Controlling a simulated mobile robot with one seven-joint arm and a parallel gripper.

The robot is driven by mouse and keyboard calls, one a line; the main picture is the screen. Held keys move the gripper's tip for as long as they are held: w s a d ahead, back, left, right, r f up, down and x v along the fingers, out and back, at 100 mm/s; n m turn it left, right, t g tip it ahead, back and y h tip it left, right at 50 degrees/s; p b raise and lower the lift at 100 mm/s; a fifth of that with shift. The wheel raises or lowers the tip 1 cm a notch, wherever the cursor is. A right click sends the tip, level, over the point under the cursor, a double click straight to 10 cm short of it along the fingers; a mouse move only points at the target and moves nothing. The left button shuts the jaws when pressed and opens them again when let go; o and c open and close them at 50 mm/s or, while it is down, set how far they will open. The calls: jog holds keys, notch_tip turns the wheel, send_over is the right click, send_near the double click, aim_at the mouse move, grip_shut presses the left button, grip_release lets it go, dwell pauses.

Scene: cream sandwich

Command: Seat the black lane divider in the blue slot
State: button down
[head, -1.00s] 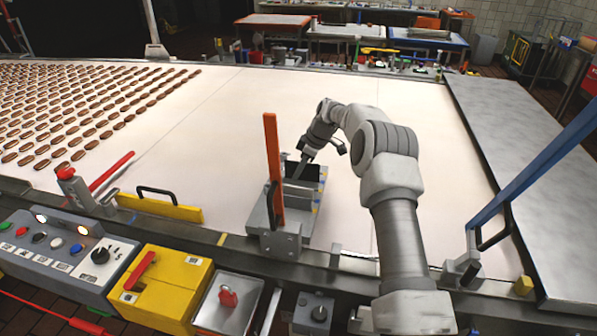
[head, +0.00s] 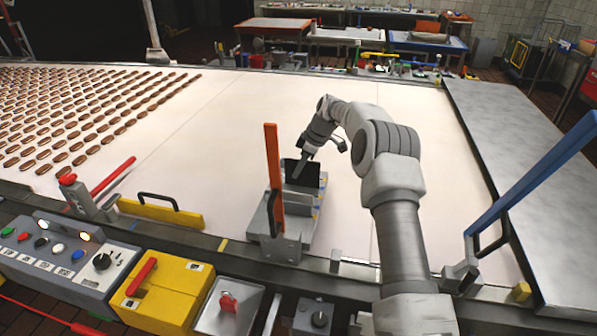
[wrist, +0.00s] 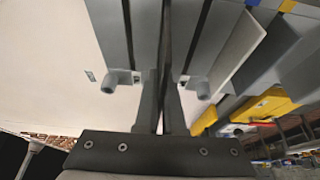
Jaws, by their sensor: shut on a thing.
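The black lane divider (head: 309,178) is a dark upright plate at the grey fixture (head: 267,217) on the belt's near side. My gripper (head: 297,176) is shut on it from above in the head view. In the wrist view my gripper (wrist: 161,112) points at the grey blocks of the fixture (wrist: 112,30), with the divider seen edge-on as a thin dark strip (wrist: 166,35) between them. Small blue marks (head: 317,210) show on the fixture's right side. The blue slot itself cannot be made out, and the divider's lower edge is hidden.
An upright orange bar (head: 274,180) stands close to the left of my gripper. A yellow guard (head: 160,213) lies farther left. Rows of sandwich biscuits (head: 75,110) cover the belt's left part. The pale belt (head: 240,120) behind the fixture is clear.

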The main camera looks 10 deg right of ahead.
jog(key=shift+r, duration=0.65)
jog(key=shift+f+b, duration=1.45)
jog(key=shift+f, duration=0.7)
dwell(1.2)
jog(key=c, duration=0.9)
grip_release()
jog(key=shift+c, duration=0.2)
jog(key=v, duration=1.7)
jog(key=shift+r, duration=0.2)
